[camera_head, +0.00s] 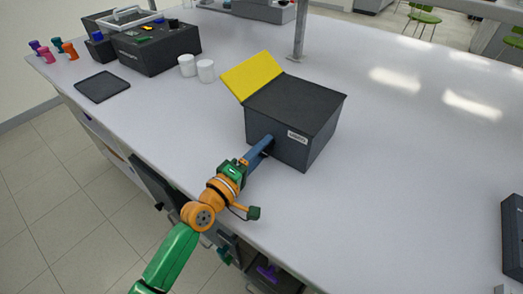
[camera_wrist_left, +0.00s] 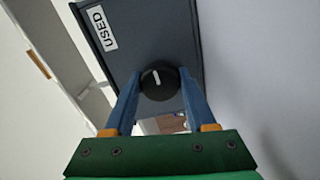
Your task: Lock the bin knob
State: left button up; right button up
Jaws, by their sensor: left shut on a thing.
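The dark grey bin (camera_head: 292,112) stands on the white bench in the middle of the head view, with a yellow flap (camera_head: 251,75) raised at its back left. In the left wrist view the bin's front face (camera_wrist_left: 145,38) shows a label reading USED (camera_wrist_left: 101,28) and a round black knob (camera_wrist_left: 159,83) with a white mark. My left gripper (camera_head: 268,143) reaches the bin's front from the left. Its two blue fingers (camera_wrist_left: 159,92) are shut on the knob, one on each side. The knob is hidden in the head view. My right gripper is not in view.
A dark box device (camera_head: 155,50) stands at the back left, with two white cylinders (camera_head: 196,69) and a flat black tray (camera_head: 102,87) near it. A metal post (camera_head: 299,32) rises behind the bin. The bench right of the bin is clear up to a dark object (camera_head: 513,237).

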pick_arm(q)
jog(key=shift+r, duration=0.1)
dwell(0.5)
jog(key=o, duration=1.4)
jog(key=shift+w, duration=0.1)
jog(key=v, duration=0.7)
jog(key=shift+a, duration=0.1)
